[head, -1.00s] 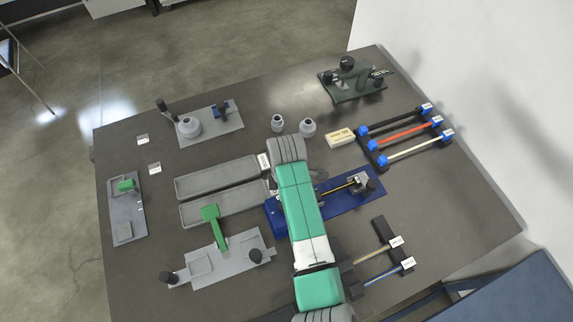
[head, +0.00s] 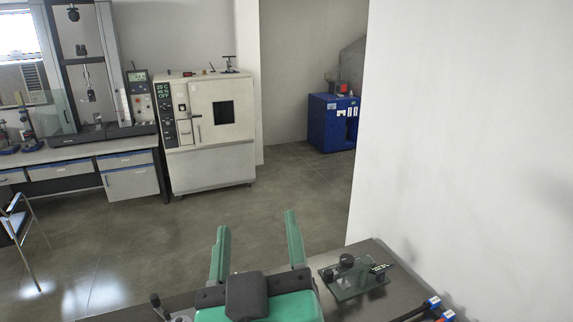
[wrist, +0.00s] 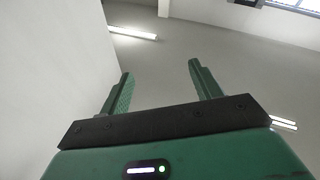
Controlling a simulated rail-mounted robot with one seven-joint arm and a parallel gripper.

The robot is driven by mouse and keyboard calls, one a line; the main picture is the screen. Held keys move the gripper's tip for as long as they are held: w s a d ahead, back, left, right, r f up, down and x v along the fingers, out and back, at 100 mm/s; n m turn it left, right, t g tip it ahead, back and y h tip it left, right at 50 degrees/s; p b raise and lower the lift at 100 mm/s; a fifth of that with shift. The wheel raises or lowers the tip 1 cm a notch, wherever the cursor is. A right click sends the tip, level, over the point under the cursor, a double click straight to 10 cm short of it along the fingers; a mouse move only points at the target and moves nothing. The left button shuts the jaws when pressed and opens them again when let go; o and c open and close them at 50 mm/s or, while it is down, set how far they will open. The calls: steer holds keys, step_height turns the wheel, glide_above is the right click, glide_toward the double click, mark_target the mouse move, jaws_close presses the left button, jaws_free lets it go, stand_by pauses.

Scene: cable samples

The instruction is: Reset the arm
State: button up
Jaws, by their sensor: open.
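My gripper (head: 257,245) is raised at the bottom middle of the head view, in front of the table. Its two green fingers stand apart and point up, with nothing between them. In the wrist view my gripper (wrist: 160,85) is also open and empty, and faces the ceiling and a pale wall. The arm below the green gripper body is mostly out of view.
The dark table (head: 405,262) shows only at the bottom. A dark green fixture with black knobs (head: 352,277) stands on it, right of my gripper. A white wall (head: 465,130) rises on the right. A white oven (head: 208,130) and blue cabinet (head: 332,123) stand far back.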

steer(key=s+d+r+m+t+h+p, duration=0.2)
steer(key=s+d+r+m+t+p, duration=0.15)
steer(key=s+r, duration=0.8)
step_height(320, 180, up, 10)
steer(key=w+p, duration=0.1)
steer(key=p, duration=0.9)
steer(key=shift+w+a+r+m, duration=0.25)
steer(key=shift+a+m, duration=0.05)
steer(key=shift+m, duration=0.05)
steer(key=shift+t, duration=0.25)
